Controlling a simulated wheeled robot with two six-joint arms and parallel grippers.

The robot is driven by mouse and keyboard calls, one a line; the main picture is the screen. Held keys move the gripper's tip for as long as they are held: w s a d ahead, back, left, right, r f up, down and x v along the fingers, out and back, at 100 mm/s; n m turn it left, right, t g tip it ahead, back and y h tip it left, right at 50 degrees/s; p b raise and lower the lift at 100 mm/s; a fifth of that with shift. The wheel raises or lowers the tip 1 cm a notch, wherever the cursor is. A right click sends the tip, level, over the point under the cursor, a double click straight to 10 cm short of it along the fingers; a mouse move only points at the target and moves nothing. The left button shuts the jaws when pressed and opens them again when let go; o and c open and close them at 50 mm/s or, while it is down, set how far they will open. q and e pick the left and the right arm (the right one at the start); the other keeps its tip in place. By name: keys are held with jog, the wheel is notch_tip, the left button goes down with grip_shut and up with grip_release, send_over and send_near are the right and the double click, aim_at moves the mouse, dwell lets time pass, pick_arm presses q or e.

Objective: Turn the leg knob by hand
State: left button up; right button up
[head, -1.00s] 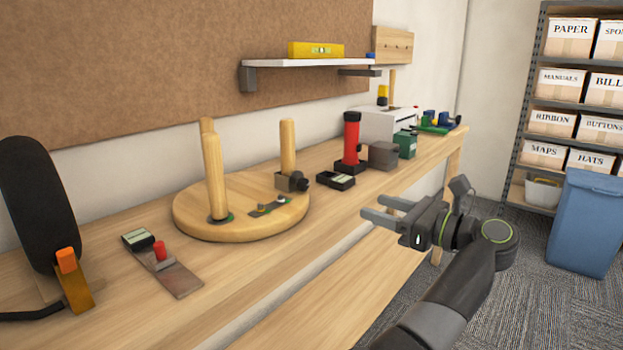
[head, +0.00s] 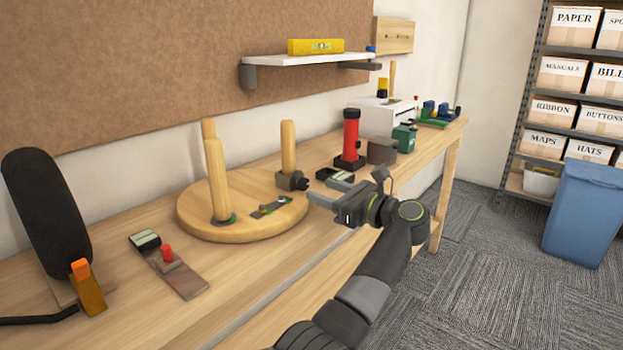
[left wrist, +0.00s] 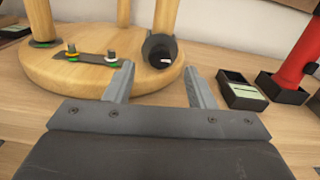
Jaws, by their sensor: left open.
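A round wooden stool seat (head: 245,225) lies on the bench with its legs pointing up. A dark clamp block at the foot of the right leg (head: 288,147) carries the black leg knob (head: 303,184). The knob also shows in the left wrist view (left wrist: 160,48), facing the camera with a small white mark. My left gripper (head: 320,188) is open and empty, just right of the knob. In the left wrist view the knob appears between and beyond the two fingertips (left wrist: 160,69), apart from them. My right gripper is not in view.
A red flashlight-like tool (head: 350,140) and a small dark tray (head: 335,174) stand behind the gripper. A metal plate with a red knob (head: 168,266) lies front left, near a black padded roller (head: 47,214). The bench's front edge runs below my arm.

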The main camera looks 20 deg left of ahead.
aim_at(306, 184)
pick_arm(q)
jog(key=shift+p+x, duration=0.35)
jog(key=shift+x, duration=1.9)
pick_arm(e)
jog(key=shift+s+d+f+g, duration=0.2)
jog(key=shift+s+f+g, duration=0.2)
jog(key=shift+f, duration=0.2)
pick_arm(q)
jog(key=shift+c, duration=0.2)
jog(key=c, duration=0.9)
jog(key=shift+r+m+p, duration=0.1)
jog(key=shift+m+p, duration=0.3)
jog(key=shift+m, duration=0.3)
jog(key=m+p, duration=0.1)
jog(key=m, duration=0.2)
jog(key=shift+w+m+p, duration=0.1)
jog(key=shift+m+p, duration=0.2)
jog(key=shift+m, duration=0.4)
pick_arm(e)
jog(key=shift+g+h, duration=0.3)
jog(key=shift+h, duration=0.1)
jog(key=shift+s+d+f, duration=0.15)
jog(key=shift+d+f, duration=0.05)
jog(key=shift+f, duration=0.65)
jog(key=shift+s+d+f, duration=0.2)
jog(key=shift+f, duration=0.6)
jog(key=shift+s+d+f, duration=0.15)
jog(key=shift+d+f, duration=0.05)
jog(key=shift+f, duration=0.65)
